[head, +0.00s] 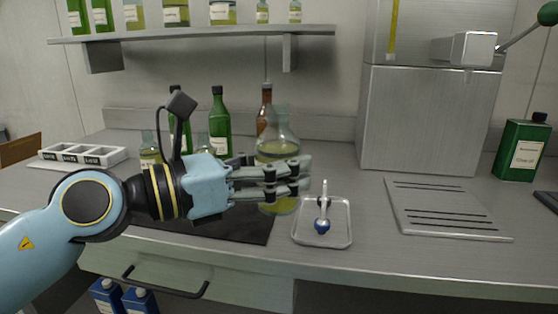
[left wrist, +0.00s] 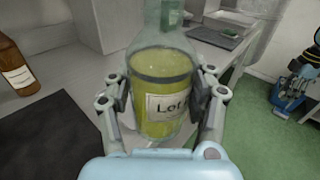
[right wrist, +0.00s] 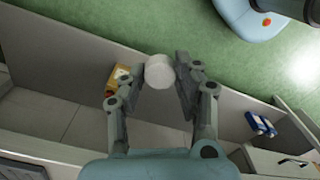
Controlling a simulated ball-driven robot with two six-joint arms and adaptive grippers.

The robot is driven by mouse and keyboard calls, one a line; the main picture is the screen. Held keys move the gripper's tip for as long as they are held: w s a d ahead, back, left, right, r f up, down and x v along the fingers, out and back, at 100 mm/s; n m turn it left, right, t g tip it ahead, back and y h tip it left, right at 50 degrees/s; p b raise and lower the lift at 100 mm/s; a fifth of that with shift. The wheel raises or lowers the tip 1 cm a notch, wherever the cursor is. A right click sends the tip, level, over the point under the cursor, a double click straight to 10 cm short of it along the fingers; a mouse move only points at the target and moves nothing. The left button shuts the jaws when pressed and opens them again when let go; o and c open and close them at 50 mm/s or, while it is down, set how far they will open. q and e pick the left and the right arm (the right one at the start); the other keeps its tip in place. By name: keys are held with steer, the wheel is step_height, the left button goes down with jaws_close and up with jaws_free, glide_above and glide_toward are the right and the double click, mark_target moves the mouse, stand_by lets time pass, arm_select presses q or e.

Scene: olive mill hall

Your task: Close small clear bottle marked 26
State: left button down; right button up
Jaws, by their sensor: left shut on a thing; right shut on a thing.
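A clear bottle (head: 278,148) with yellow-green liquid is in the head view, with no cap visible on its neck. It shows large in the left wrist view (left wrist: 160,75), where its label (left wrist: 168,108) reads "Lot"; the number cannot be read. My left gripper (head: 302,176) is shut around the bottle's body and hides part of it. I cannot tell whether its base touches the worktop. In the right wrist view my right gripper (right wrist: 162,80) is shut on a white round cap (right wrist: 159,71). The right gripper is not in the head view.
A small tray (head: 343,236) with a white and blue tool (head: 323,212) lies right of the bottle. A dark mat (head: 235,226) lies under my left arm. Green bottles (head: 219,125), a brown bottle (head: 264,108) and a white rack (head: 85,155) stand behind. A slotted plate (head: 445,208) lies at right.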

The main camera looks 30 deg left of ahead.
arm_select(q)
steer(key=w+d+f+m+g+h, duration=0.1)
steer(key=d+m+g+h, duration=0.6)
steer(key=d, duration=0.6)
steer(key=shift+w+d+f+g, duration=0.3)
steer(key=shift+w+d+g, duration=0.1)
steer(key=shift+g, duration=0.4)
steer(key=shift+w, duration=0.1)
